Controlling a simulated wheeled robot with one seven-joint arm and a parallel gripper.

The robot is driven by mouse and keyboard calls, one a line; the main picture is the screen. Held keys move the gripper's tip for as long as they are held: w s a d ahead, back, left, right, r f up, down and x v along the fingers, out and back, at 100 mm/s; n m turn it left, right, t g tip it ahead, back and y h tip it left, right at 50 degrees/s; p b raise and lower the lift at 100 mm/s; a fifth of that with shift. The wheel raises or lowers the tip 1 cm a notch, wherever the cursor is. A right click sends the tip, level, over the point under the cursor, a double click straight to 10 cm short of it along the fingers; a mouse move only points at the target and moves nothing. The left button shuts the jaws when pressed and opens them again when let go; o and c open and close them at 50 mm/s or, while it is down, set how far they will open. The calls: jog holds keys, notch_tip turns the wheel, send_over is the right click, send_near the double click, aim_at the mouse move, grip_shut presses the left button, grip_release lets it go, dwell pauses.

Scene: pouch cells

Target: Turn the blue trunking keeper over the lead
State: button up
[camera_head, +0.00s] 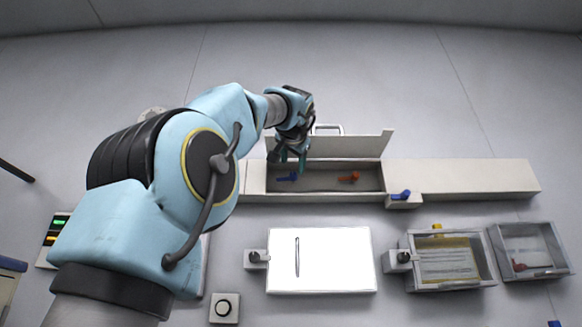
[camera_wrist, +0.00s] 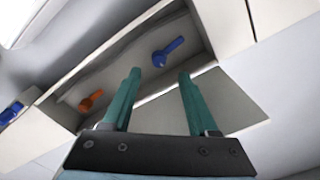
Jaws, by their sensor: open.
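A blue keeper (camera_head: 288,177) lies in the left part of the open trunking section (camera_head: 320,187); it also shows in the wrist view (camera_wrist: 168,50). An orange keeper (camera_head: 349,178) is to its right, also in the wrist view (camera_wrist: 91,100). A second blue keeper (camera_head: 401,195) sits on a small block at the trunking's front; it shows at the left edge of the wrist view (camera_wrist: 11,112). My gripper (camera_head: 287,161) is open and empty, close to the first blue keeper, which appears just beyond its fingertips (camera_wrist: 160,76), apparently apart. I cannot make out a lead in the trunking.
A pale lid panel (camera_head: 345,145) with a handle stands up behind the open section. Closed trunking (camera_head: 465,178) runs right. In front are a white lidded box (camera_head: 335,262), a clear-topped box (camera_head: 447,287) and a grey tray (camera_head: 512,236). A round-button box (camera_head: 225,307) stands at the front.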

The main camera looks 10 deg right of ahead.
aim_at(293, 174)
jog(key=w+p, duration=0.1)
jog(key=w, duration=0.1)
jog(key=w+d+p, duration=0.1)
jog(key=w, duration=0.1)
jog(key=shift+w+r, duration=0.15)
jog(key=shift+w+d+f, duration=0.1)
jog(key=shift+w+f, duration=0.1)
jog(key=shift+w, duration=0.4)
jog(key=shift+c, duration=0.3)
grip_shut()
